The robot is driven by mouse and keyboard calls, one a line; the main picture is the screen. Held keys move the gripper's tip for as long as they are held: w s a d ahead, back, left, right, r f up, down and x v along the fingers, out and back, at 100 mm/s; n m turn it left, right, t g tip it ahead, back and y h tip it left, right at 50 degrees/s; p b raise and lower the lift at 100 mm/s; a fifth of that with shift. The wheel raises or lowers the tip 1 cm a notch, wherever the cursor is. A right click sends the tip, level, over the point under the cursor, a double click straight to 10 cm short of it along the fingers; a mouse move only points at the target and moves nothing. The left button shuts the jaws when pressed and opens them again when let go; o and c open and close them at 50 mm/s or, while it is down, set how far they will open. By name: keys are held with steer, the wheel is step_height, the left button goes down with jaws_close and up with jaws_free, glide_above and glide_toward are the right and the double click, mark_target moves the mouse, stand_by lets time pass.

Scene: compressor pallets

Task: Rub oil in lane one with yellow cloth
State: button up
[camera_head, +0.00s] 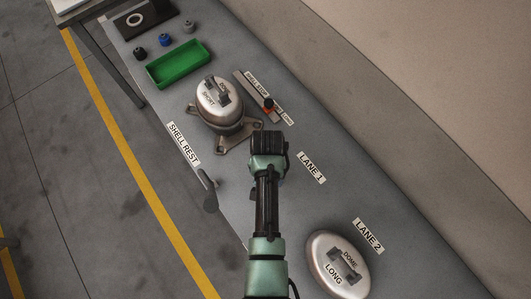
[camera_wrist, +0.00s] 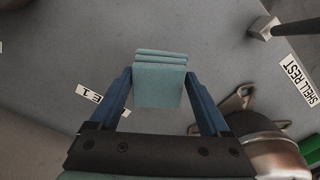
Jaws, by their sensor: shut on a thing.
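My gripper (camera_head: 267,143) is over the bench beside the LANE 1 label (camera_head: 312,168). In the wrist view my gripper (camera_wrist: 158,78) has its two blue fingers shut on a folded pale teal cloth (camera_wrist: 158,85), held between them. No yellow cloth shows in either view. The bench under the cloth is hidden, and I cannot make out any oil. The LANE 1 label also shows in the wrist view (camera_wrist: 92,95), partly behind the left finger. I cannot tell whether the cloth touches the bench.
A compressor with a DOME SHORT shell (camera_head: 213,112) stands close ahead of my gripper. A DOME LONG shell (camera_head: 325,245) lies near the LANE 2 label (camera_head: 368,236).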

step_height(320, 180, up, 3)
steer(key=shift+w+f+p, duration=0.1)
steer(key=shift+w+p, duration=0.05)
steer(key=shift+p, duration=0.85)
steer(key=shift+r+p, duration=0.4)
steer(key=shift+r, duration=0.1)
steer(key=shift+f, duration=0.1)
steer(key=shift+f+b, duration=0.1)
steer(key=shift+b, duration=0.5)
steer(key=shift+w+a+n+b, duration=0.15)
steer(key=shift+n+b, duration=0.25)
steer(key=shift+b, duration=0.5)
steer(key=b, duration=0.1)
steer(key=n+b, duration=0.1)
steer(key=b, duration=0.1)
steer(key=shift+w+a+r, duration=0.1)
steer(key=shift+a+r, duration=0.05)
steer(key=shift+r, duration=0.2)
steer(key=n+b, duration=0.1)
steer(key=b, duration=0.1)
steer(key=r+n+b, duration=0.1)
steer(key=b, duration=0.1)
steer(key=shift+s+a+r, duration=0.2)
steer(key=shift+s+r, duration=0.05)
steer(key=shift+s, duration=0.1)
steer(key=shift+s+r+n, duration=0.2)
steer(key=shift+r+n, duration=0.2)
steer(key=shift+r, duration=0.1)
